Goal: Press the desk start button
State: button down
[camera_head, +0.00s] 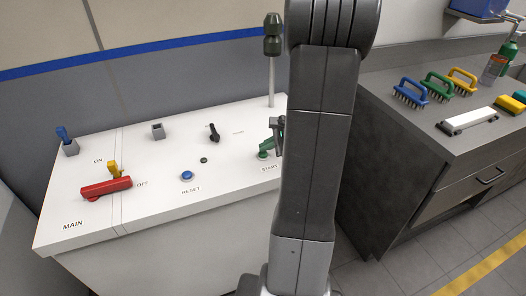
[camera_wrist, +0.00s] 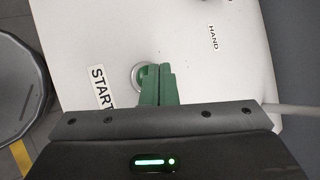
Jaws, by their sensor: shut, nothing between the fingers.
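The green start button (camera_head: 263,155) is on the white desk top, just above the printed word START. In the wrist view the start button (camera_wrist: 137,77) shows as a pale ring with some green, partly hidden behind the fingers. My gripper (camera_head: 270,146) is shut and empty, with its green fingers pointing down over the button. In the wrist view my gripper (camera_wrist: 158,68) overlaps the button's right side. I cannot tell whether the fingertips touch it.
A blue RESET button (camera_head: 187,175), a small black button (camera_head: 204,160), a black selector (camera_head: 213,132) and a red-handled MAIN switch (camera_head: 106,188) stand on the desk (camera_head: 150,215). A lamp pole (camera_head: 271,82) rises behind my gripper. A grey counter (camera_head: 400,125) with brushes is at right.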

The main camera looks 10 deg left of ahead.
aim_at(267, 154)
jog(key=shift+r, duration=0.4)
notch_tip(267, 154, up, 5)
jog(key=p, duration=0.4)
dwell(0.9)
